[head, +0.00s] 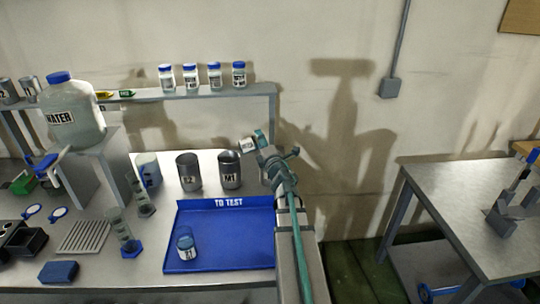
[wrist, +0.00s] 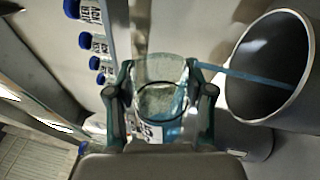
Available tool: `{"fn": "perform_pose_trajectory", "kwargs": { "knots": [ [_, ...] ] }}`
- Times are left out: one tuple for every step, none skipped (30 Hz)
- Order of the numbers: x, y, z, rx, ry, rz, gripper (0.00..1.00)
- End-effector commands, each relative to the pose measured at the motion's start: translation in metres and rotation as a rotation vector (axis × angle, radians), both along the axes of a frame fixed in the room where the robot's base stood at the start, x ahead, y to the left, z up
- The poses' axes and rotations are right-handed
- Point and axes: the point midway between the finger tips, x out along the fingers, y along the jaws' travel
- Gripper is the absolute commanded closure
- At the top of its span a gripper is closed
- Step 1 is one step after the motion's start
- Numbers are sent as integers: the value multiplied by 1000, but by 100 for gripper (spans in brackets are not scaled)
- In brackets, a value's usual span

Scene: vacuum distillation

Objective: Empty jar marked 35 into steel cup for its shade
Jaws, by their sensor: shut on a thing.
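My gripper (head: 268,158) is shut on an open clear jar (head: 248,144), held tilted above and to the right of the steel cup marked M1 (head: 229,172). In the wrist view my gripper (wrist: 158,95) grips the jar (wrist: 158,85) between its fingers. The label is partly hidden, but seems to read 35. Blue liquid shows in the jar. A thin blue stream (wrist: 240,76) runs from its rim into the open mouth of a steel cup (wrist: 232,85). A second steel cup, marked like R2 (head: 188,173), stands left of M1.
Several capped jars (head: 190,77) stand on the shelf (head: 200,94) behind. A large water bottle (head: 72,112) and glass cylinders (head: 125,232) are at left. The right part of the tray is clear.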

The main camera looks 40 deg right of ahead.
Motion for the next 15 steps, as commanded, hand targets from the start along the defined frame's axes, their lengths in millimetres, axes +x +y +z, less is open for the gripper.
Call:
{"fn": "perform_pose_trajectory", "kwargs": {
  "knots": [
    [0,-1,1,4,-1,1,98],
    [0,-1,1,6,-2,0,98],
    [0,-1,1,9,-3,0,98],
    [0,-1,1,10,-4,0,98],
    [0,-2,1,12,-4,0,98],
    [0,-2,1,15,-5,0,98],
    [0,-2,1,17,-6,0,98],
    [-1,-2,1,20,-7,0,98],
    [-1,-2,1,23,-8,0,98],
    [-1,-3,1,25,-9,0,98],
    [-1,-3,1,27,-9,0,98],
    [-1,-3,1,30,-11,0,98],
    [-1,-3,1,32,-11,0,98],
    [-1,-3,1,34,-12,0,98],
    [-2,-4,2,38,-14,0,98]
  ]
}}
